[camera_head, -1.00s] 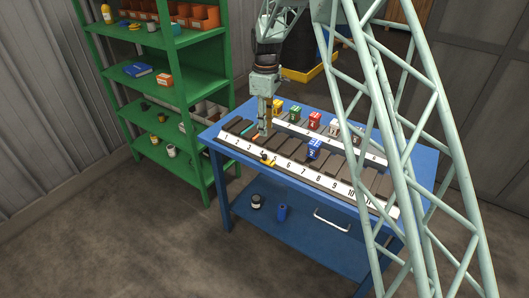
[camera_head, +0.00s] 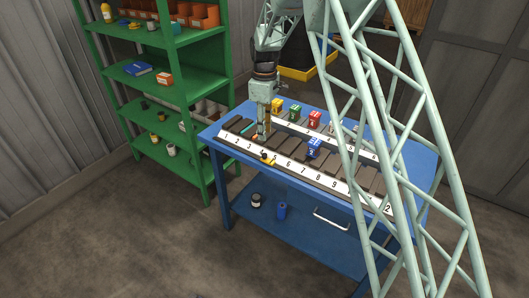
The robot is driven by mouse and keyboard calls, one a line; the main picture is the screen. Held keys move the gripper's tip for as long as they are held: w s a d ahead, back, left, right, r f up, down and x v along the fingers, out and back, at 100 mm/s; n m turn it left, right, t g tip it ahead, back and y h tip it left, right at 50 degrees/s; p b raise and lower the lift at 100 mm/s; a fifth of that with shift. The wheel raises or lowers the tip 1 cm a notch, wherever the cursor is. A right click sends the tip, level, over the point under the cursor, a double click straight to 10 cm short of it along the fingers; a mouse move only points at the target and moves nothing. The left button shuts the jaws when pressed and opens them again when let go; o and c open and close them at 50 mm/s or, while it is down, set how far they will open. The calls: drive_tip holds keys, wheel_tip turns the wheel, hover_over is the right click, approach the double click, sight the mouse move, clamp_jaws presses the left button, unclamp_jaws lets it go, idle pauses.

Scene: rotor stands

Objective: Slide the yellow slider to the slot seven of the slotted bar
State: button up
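The slotted bar (camera_head: 330,186) is a long white strip with black slot numbers along the front of the blue table. The yellow slider (camera_head: 270,160), with a dark knob, sits on the bar around slots four and five. The number seven (camera_head: 304,174) shows to its right, with no slider at it. My gripper (camera_head: 262,138) points down just behind and slightly left of the yellow slider, over the dark slots. It appears apart from the slider. Its fingers are too small to tell whether they are open or shut.
A blue numbered block (camera_head: 314,147) stands behind slots seven and eight. Yellow (camera_head: 278,105), green (camera_head: 295,113) and red (camera_head: 315,118) blocks stand farther back behind a second white numbered strip. A green shelf (camera_head: 165,100) stands at the left.

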sight(265, 154)
wheel_tip(265, 154, down, 12)
drive_tip(key=shift+r+p, duration=0.15)
drive_tip(key=shift+p, duration=0.3)
idle(0.4)
clamp_jaws()
